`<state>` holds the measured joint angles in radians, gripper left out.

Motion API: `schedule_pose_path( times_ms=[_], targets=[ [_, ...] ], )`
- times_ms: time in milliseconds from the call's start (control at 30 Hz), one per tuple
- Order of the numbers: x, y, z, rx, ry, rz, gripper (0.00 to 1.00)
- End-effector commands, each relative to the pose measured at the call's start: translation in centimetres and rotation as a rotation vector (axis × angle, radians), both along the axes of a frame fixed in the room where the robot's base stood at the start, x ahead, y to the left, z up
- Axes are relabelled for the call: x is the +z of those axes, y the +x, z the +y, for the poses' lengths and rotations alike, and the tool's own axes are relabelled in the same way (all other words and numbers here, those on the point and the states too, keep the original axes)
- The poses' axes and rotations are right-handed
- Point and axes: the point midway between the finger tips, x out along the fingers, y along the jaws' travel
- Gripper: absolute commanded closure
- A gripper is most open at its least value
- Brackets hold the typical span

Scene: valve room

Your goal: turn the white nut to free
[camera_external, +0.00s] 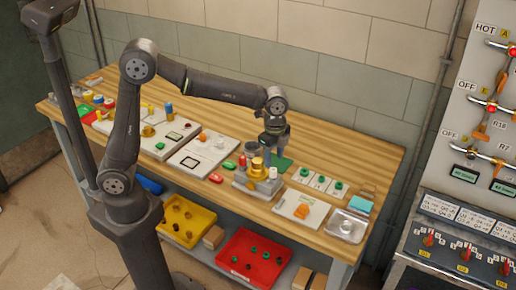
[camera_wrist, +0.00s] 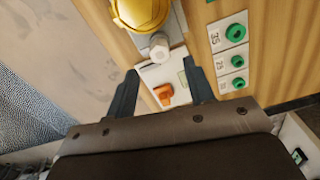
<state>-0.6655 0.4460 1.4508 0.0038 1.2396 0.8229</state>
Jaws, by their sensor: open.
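The white nut (camera_wrist: 159,46) shows in the wrist view as a pale, faceted piece just below a large yellow domed part (camera_wrist: 142,10). In the external view the white nut (camera_external: 273,172) is small, at the right side of the fixture with the yellow part. My gripper (camera_wrist: 159,68) is open with nothing between its fingers. In the wrist view the nut appears just beyond the fingertips, between their lines. In the external view my gripper (camera_external: 274,147) is above and behind the fixture. Whether a fingertip touches anything cannot be told.
A white plate with an orange handle (camera_wrist: 164,93) lies right of the fixture, with a metal tray (camera_external: 347,227) beyond. Several green knobs (camera_external: 320,179) stand on plates behind. Boards and small parts crowd the bench's left. Bare wood (camera_external: 350,160) shows at the back right.

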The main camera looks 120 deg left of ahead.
Motion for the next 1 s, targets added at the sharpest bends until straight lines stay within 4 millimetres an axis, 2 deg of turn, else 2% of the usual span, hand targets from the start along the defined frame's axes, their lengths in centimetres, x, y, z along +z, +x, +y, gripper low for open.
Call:
schedule_pose_path(
  times_ms=[100, 600, 800, 1000],
  targets=[
    [2.6, 0.1, 0.0, 0.001, 0.003, -0.004, 0.51],
    [12.1, 0.0, -0.1, 0.002, 0.002, 0.000, 0.51],
    [13.2, -0.3, 0.1, 0.123, -0.006, 0.001, 0.51],
    [13.5, -0.4, 0.1, 0.158, -0.008, 0.002, 0.51]
  ],
)
